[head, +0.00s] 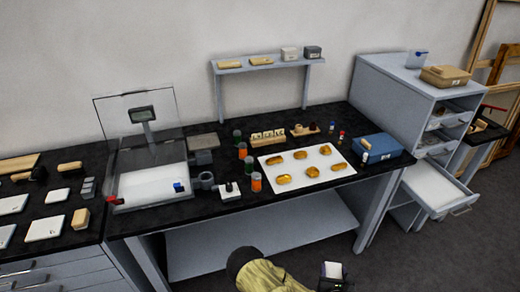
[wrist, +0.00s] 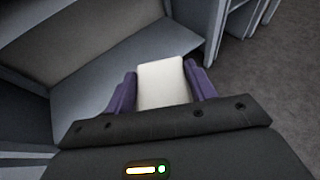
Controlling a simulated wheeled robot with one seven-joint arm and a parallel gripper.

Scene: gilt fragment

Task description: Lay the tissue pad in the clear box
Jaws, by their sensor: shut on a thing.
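My gripper (wrist: 160,72) is shut on the white tissue pad (wrist: 163,88), which sits between the two purple fingers in the wrist view. In the head view the pad (head: 333,270) shows at the bottom edge, held by my gripper (head: 333,280) in front of the dark-topped bench and below its top. A clear-walled box (head: 145,188) with a raised transparent lid stands on the left part of that bench. Its floor is white, with a small blue item at its right and a red one at its front left corner. My gripper is well apart from it, to the right.
A white sheet (head: 325,157) with several golden pieces lies mid-bench, with orange jars (head: 256,182) left of it. A blue box (head: 376,147) stands at the right. A cabinet with an open drawer (head: 440,190) is farther right. Open floor lies at the lower right.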

